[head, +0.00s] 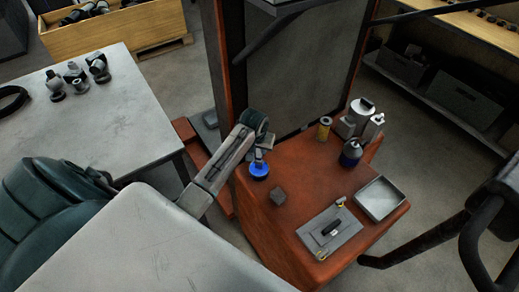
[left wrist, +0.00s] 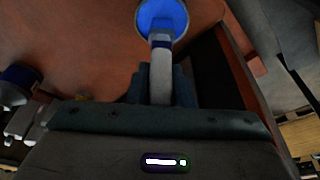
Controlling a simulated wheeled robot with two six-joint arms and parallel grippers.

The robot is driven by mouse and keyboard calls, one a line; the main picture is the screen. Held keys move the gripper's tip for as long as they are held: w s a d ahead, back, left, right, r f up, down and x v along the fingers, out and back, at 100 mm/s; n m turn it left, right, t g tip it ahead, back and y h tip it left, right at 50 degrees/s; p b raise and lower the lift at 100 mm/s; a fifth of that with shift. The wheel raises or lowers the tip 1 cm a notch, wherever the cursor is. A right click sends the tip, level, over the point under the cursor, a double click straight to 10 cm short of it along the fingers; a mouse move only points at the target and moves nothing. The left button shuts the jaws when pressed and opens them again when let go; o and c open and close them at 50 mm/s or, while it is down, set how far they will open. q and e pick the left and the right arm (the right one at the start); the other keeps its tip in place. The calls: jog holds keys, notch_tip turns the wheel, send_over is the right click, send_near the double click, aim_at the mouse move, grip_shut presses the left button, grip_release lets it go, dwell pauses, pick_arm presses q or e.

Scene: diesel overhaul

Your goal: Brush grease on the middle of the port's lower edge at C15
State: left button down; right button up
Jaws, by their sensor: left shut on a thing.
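My left gripper (head: 257,143) is over the left corner of the orange bench and is shut on a brush. In the left wrist view the brush (left wrist: 160,75) has a pale handle between the fingers (left wrist: 160,95) and a grey collar at its far end. That end is over or in a round tin of blue grease (left wrist: 158,16). The tin (head: 259,170) stands on the bench below my gripper in the head view. The bristles are hidden, so I cannot tell how deep they sit. I cannot make out the port or a C15 mark. My right gripper is not in view.
A grey table (head: 110,125) with metal parts stands at left.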

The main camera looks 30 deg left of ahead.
pick_arm(q)
jog(key=shift+r, duration=3.25)
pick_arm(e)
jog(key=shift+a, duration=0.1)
